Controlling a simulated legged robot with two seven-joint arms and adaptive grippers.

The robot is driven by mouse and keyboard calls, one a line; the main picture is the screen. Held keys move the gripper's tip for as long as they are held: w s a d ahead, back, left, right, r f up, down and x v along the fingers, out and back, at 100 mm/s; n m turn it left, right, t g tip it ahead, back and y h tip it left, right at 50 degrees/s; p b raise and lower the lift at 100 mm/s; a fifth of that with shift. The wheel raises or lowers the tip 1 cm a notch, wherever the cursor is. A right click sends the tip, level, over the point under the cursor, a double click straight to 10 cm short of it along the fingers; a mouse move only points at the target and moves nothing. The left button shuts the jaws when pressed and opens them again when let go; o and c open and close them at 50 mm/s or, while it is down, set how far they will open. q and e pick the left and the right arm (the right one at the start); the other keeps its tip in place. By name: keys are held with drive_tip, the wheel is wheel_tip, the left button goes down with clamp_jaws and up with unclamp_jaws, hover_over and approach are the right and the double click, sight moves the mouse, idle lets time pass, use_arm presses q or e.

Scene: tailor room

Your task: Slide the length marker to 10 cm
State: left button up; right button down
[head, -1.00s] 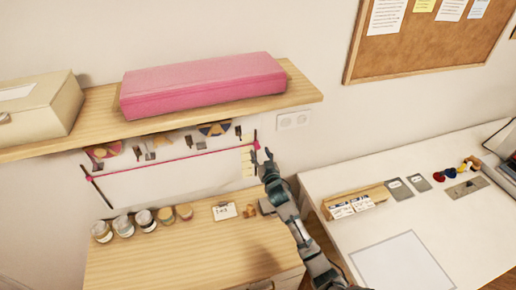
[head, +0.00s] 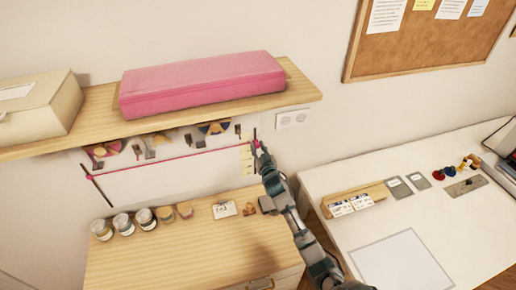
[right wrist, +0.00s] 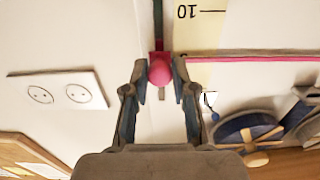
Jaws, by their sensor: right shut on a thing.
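The length marker has a round pink knob (right wrist: 160,69) on a dark vertical rail (right wrist: 158,22) in the right wrist view. My right gripper (right wrist: 160,66) is shut on the knob, one finger on each side. The pale yellow scale strip (right wrist: 207,30) stands beside the rail, with the 10 mark showing at the top of that view. A pink line (right wrist: 260,52) runs away from the strip, apart from the 10 mark. In the head view the right gripper (head: 262,148) is at the right end of the pink line (head: 165,160), beside the scale strip (head: 246,160). My left gripper is out of view.
A wooden shelf (head: 205,117) with a pink case (head: 200,83) hangs just above the marker. A wall socket (head: 292,119) is to the right. Several jars (head: 123,224) and a small card (head: 224,210) stand on the cabinet below.

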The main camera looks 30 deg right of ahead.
wheel_tip(320, 180, down, 5)
drive_tip(key=b, duration=0.3)
drive_tip(key=c, duration=1)
unclamp_jaws()
drive_tip(key=shift+o, duration=0.2)
drive_tip(key=v, duration=1.1)
drive_tip(key=shift+s, duration=0.4)
drive_tip(key=shift+a+f, duration=0.15)
